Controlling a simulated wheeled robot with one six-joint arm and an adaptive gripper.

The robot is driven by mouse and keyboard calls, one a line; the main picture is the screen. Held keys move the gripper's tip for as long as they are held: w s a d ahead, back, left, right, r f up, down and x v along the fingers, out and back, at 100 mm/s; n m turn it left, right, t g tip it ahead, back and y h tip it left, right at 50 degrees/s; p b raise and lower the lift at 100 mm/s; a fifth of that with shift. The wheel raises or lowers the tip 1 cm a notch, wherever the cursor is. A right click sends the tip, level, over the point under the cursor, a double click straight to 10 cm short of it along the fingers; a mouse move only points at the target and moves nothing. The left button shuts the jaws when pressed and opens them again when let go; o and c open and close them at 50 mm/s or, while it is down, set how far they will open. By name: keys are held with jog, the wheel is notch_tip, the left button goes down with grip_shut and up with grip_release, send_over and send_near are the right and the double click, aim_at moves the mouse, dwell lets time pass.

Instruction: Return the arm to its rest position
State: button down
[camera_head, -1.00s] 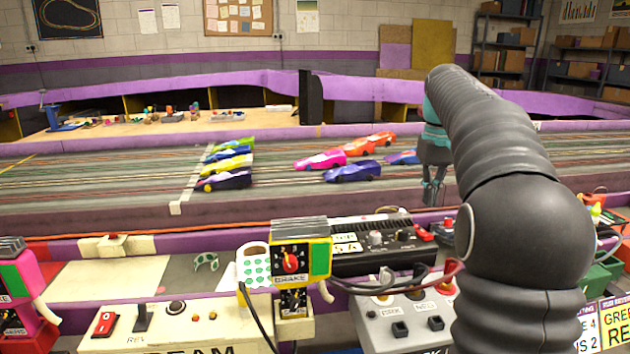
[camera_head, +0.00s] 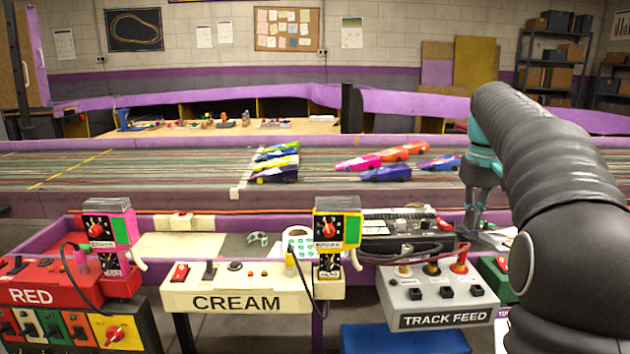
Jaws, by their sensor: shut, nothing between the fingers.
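My dark grey ribbed arm fills the right side of the head view, bent over with its end pointing down. My arm hides part of the track and the bench at the right.
The track feed box (camera_head: 437,293) stands below my gripper, with the cream console (camera_head: 240,285) and red console (camera_head: 60,283) to its left. Several slot cars stand on the track (camera_head: 130,172) beyond. A blue block (camera_head: 405,340) lies low in front.

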jog(key=s+a+f+t, duration=0.2)
jog(key=s+a+t, duration=0.1)
jog(key=s+a, duration=0.9)
jog(key=s+a+f+t, duration=0.2)
jog(key=s+a+f, duration=0.1)
jog(key=s+f, duration=0.9)
jog(key=s, duration=0.3)
jog(key=shift+s+a, duration=0.2)
jog(key=shift+a, duration=0.15)
dwell(0.6)
